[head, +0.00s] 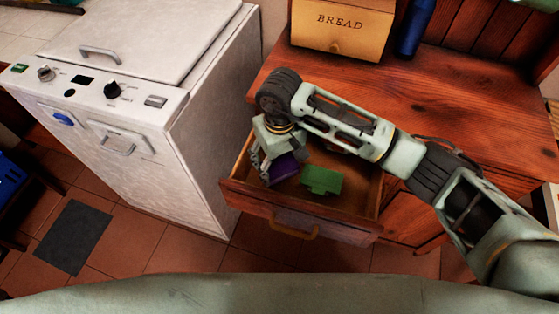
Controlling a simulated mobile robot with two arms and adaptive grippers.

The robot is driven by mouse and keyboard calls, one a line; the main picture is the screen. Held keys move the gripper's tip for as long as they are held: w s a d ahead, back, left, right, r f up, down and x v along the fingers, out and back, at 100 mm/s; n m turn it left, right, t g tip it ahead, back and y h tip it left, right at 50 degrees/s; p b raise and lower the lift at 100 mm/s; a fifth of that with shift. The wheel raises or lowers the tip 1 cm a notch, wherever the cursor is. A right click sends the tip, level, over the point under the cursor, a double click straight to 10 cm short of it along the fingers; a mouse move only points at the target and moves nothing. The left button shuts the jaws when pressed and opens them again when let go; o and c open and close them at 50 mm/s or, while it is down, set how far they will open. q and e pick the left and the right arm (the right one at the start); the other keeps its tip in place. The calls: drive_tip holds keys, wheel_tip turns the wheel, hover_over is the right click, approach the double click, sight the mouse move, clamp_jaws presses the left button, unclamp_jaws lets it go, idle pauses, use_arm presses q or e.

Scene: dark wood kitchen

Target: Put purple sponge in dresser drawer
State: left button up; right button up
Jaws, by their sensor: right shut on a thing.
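The dresser drawer (335,232) is pulled open below the wooden dresser top (420,95). My right arm reaches over it from the right, and my right gripper (266,178) points down at the drawer's left side. It is shut on the purple sponge (283,169), which shows at the left inside of the drawer. Whether the sponge touches the drawer floor cannot be told. The fingertips are partly hidden by the sponge and the gripper itself. My left gripper is not in view.
A green block-like thing (321,181) lies in the drawer, right of the sponge. A white appliance (205,130) stands close to the left of the drawer. A bread box (341,27) and a blue bottle (414,27) stand on the dresser top. Floor tiles in front are clear.

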sight(279, 165)
drive_tip(key=o, duration=1)
drive_tip(key=shift+o, duration=0.2)
drive_tip(key=shift+r+p, duration=0.2)
drive_tip(key=shift+p, duration=0.15)
wheel_tip(279, 165, up, 2)
drive_tip(key=shift+w+a+p, duration=0.1)
drive_tip(key=shift+p, duration=0.85)
wheel_tip(279, 165, up, 11)
drive_tip(key=p, duration=0.3)
drive_tip(key=shift+f, duration=0.15)
